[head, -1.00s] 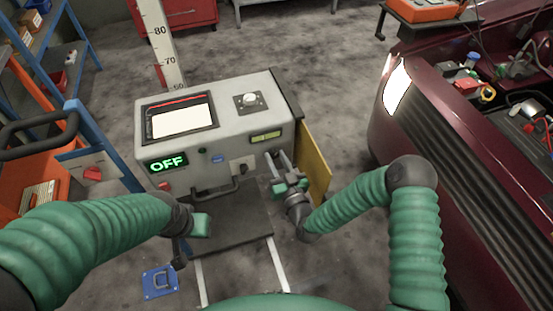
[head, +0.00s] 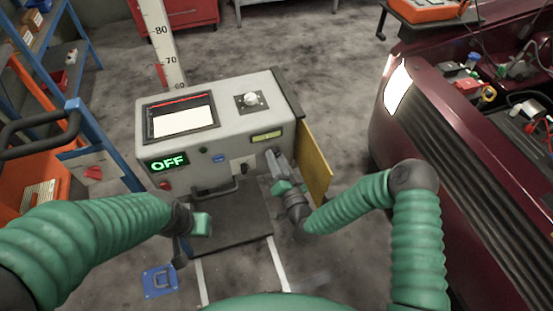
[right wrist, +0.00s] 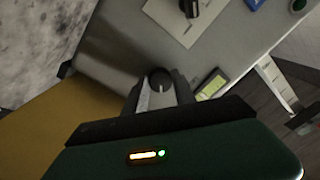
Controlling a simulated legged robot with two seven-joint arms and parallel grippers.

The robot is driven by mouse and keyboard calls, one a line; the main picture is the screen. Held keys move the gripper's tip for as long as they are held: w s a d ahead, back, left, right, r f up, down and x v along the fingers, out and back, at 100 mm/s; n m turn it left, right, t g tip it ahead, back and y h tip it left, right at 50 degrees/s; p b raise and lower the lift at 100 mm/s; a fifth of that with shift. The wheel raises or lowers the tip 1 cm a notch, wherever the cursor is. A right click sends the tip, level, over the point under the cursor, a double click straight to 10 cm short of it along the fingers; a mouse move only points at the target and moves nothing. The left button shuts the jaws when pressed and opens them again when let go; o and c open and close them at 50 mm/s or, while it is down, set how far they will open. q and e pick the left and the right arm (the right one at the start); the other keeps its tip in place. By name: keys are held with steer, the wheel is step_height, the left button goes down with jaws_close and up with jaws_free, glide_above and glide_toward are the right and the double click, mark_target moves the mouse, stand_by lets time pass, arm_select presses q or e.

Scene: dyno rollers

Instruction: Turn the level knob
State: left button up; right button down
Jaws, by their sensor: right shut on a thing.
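The level knob (right wrist: 160,78), small, round and dark with a pale mark, is on the front of the grey box-shaped machine (head: 230,88), at its right end. My right gripper (right wrist: 160,88) is shut on it, a fingertip on each side. In the head view my right gripper (head: 271,156) reaches the machine's front, and its fingers hide the knob. The yellow-green level window (head: 265,136) is just above, and it also shows in the right wrist view (right wrist: 212,85). My left gripper (head: 201,223) hangs apart from the machine at lower left; its fingers are not clear.
A yellow panel (head: 313,163) stands close to the right of my right gripper. A green OFF display (head: 167,163) and a switch plate (head: 243,165) are on the machine's front. A dark red car (head: 470,140) stands at right, blue shelving (head: 75,100) at left.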

steer(key=shift+w+d+r, duration=0.1)
steer(key=shift+d+r, duration=0.05)
steer(key=c, duration=1)
jaws_free()
steer(key=shift+c, duration=0.2)
steer(key=p+v, duration=0.1)
steer(key=v, duration=1.6)
steer(key=shift+f+p, duration=0.25)
steer(key=shift+p, duration=0.15)
